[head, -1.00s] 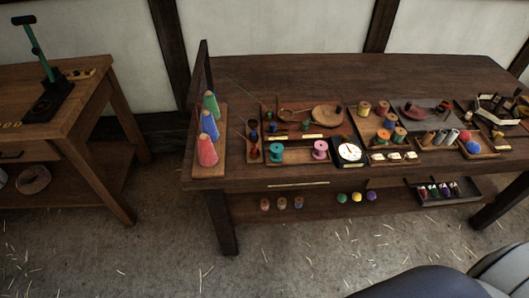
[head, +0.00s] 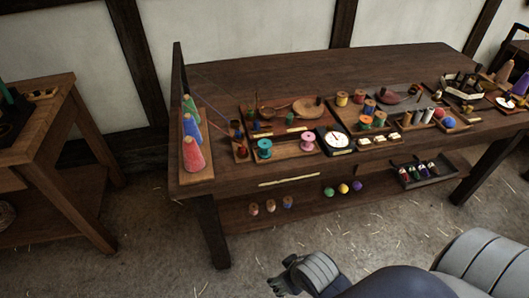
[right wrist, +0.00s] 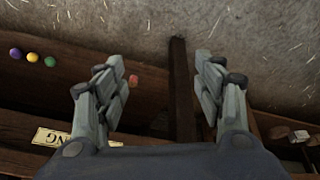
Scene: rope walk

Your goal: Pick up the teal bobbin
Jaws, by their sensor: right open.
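The teal bobbin (head: 264,148) stands upright on a small wooden tray (head: 285,153) near the front left of the long table, left of a pink bobbin (head: 307,141). My right gripper (head: 283,274) is low in front of the table, well short of the bobbin and below the tabletop in the head view. In the right wrist view its two fingers (right wrist: 160,70) are spread apart with nothing between them. The teal bobbin does not show in that view. My left gripper is not in view.
A dial (head: 336,141) sits right of the pink bobbin. Coloured balls (head: 343,188) and small spools (head: 270,206) are on the lower shelf. Another table (head: 50,125) stands left.

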